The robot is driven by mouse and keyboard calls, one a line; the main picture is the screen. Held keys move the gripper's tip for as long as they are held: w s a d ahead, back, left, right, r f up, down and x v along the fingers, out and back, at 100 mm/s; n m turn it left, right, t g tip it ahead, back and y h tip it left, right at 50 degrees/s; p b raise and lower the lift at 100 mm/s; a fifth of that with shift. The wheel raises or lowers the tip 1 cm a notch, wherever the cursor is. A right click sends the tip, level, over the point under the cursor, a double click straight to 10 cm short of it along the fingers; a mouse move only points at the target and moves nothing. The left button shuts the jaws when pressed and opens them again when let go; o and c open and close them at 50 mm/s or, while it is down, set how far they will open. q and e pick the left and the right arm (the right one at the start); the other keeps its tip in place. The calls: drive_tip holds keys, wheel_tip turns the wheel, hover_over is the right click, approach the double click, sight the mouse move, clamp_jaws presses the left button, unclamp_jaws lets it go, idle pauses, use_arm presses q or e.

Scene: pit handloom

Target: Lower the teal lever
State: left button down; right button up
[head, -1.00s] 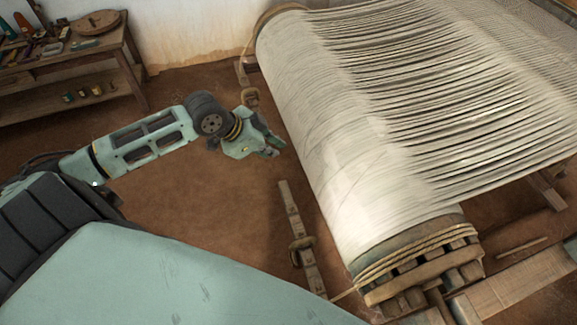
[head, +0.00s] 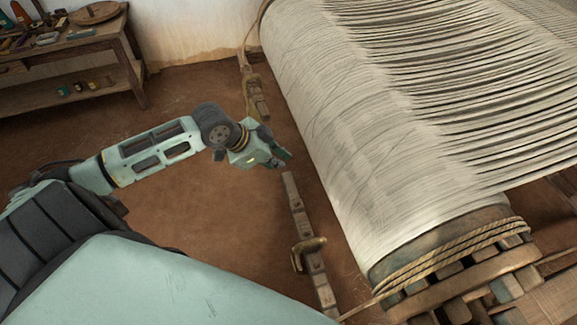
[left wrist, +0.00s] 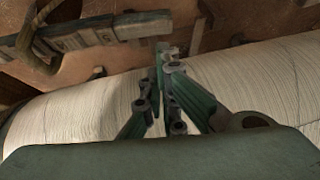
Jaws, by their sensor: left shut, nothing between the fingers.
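I cannot make out a teal lever in either view; the teal parts that show belong to my own arm and body. My left gripper (head: 280,157) is shut and empty, in the air just left of the big warp roller (head: 345,140). In the left wrist view its green fingers (left wrist: 166,60) are together, with the white warp roller (left wrist: 80,110) behind them. My right gripper is not in view.
A notched wooden bar (head: 316,275) with a brown fitting stands left of the roller, and a similar bar (head: 257,98) is farther back. A rope-bound wooden roller end (head: 450,262) is at the right front. A workbench (head: 75,50) stands back left. The brown floor (head: 200,210) is clear.

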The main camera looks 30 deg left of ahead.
use_arm(q)
drive_tip(key=x, duration=0.9)
drive_tip(key=shift+w+d+f, duration=0.1)
drive_tip(key=shift+d+f, duration=0.05)
drive_tip(key=shift+f, duration=0.05)
